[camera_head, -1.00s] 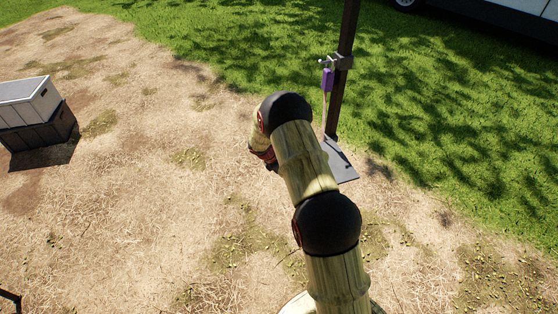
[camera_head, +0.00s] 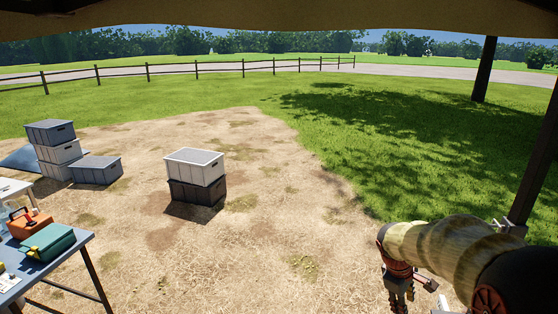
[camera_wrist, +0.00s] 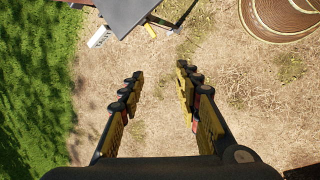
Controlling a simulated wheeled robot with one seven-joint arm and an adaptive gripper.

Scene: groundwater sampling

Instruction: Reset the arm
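My gripper (camera_wrist: 157,85) shows in the wrist view with its two yellow and black fingers well apart. It is open and nothing is between the fingers; bare straw-covered ground lies below. In the head view my arm reaches in from the lower right, with the gripper (camera_head: 401,296) hanging down at its end, small and partly cut by the frame's bottom edge.
A post (camera_head: 537,155) with a clamp stands at the right, close to my arm. A grey plate (camera_wrist: 125,12) lies near the wrist view's top. A table (camera_head: 62,262) with toolboxes is at lower left. Stacked crates (camera_head: 196,168) stand mid-ground; dirt between is clear.

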